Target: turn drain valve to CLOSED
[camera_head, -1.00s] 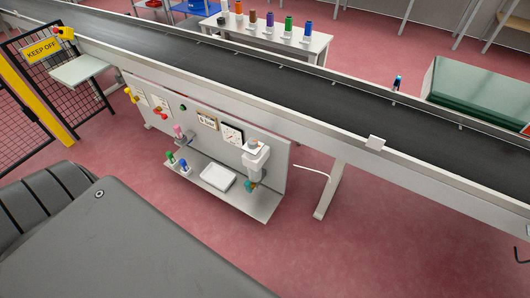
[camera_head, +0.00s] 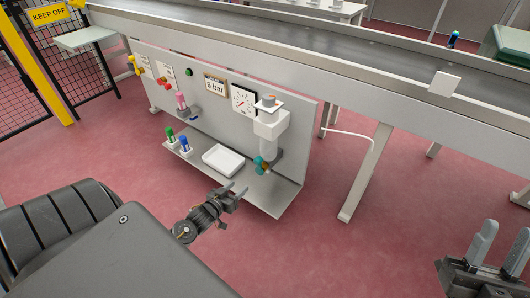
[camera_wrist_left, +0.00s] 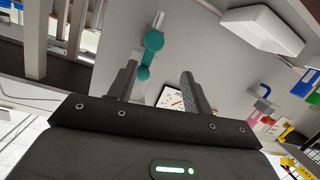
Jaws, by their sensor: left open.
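A teal valve handle (camera_head: 262,163), which looks like the drain valve, sits at the bottom of a white filter unit (camera_head: 270,125) on the grey panel. In the left wrist view the teal handle (camera_wrist_left: 152,42) is a two-lobed part ahead of the fingers, between their lines. No OPEN or CLOSED marking is readable. My left gripper (camera_head: 236,189) is open and empty, in front of the panel's shelf, below and left of the handle and apart from it. Its fingers (camera_wrist_left: 159,84) are spread in the wrist view. My right gripper (camera_head: 498,248) is at the lower right, fingers apart and empty.
Above are a dial gauge (camera_head: 243,101) and a "6 bar" sign (camera_head: 215,87). The conveyor (camera_head: 330,45) runs behind. The floor right of the panel is partly clear.

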